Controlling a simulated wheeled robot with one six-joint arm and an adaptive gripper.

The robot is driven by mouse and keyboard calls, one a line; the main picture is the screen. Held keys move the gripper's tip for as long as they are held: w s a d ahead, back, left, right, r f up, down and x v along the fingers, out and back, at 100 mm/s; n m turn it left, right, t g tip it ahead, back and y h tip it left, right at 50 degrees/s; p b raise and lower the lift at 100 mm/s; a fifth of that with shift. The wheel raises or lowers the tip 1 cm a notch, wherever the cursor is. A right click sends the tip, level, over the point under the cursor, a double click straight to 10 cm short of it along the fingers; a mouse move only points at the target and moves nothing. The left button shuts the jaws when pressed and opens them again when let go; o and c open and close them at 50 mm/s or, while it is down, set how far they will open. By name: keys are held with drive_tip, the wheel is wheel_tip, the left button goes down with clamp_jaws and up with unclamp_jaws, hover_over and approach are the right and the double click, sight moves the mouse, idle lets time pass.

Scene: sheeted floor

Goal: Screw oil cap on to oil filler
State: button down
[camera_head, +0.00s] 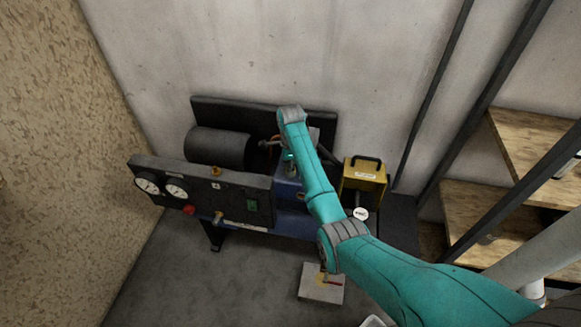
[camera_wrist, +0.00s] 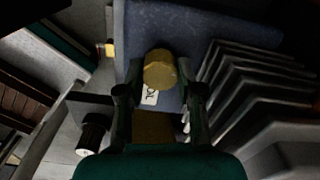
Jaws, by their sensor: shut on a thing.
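The yellow round oil cap (camera_wrist: 160,68) shows in the wrist view, between the two dark fingertips of my gripper (camera_wrist: 160,82). The fingers are shut on its sides. A blue machine surface (camera_wrist: 205,30) lies just beyond, with a white label (camera_wrist: 150,97) reading "OIL", partly covered. The oil filler is not distinguishable, so I cannot tell whether the cap touches it. In the head view my gripper is down at the blue machine (camera_head: 286,190), mostly hidden by my arm, and the cap cannot be made out.
A dark panel with gauges (camera_head: 148,183) fronts the machine at left, near a black cylinder (camera_head: 216,148). A yellow box with a handle (camera_head: 363,178) stands right of my arm. Grey fins (camera_wrist: 255,85) lie close right of my gripper. A pale plate (camera_head: 310,287) lies on the floor.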

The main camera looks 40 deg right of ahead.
drive_tip(key=m, duration=0.5)
drive_tip(key=c, duration=0.7)
unclamp_jaws()
drive_tip(key=shift+c, duration=0.6)
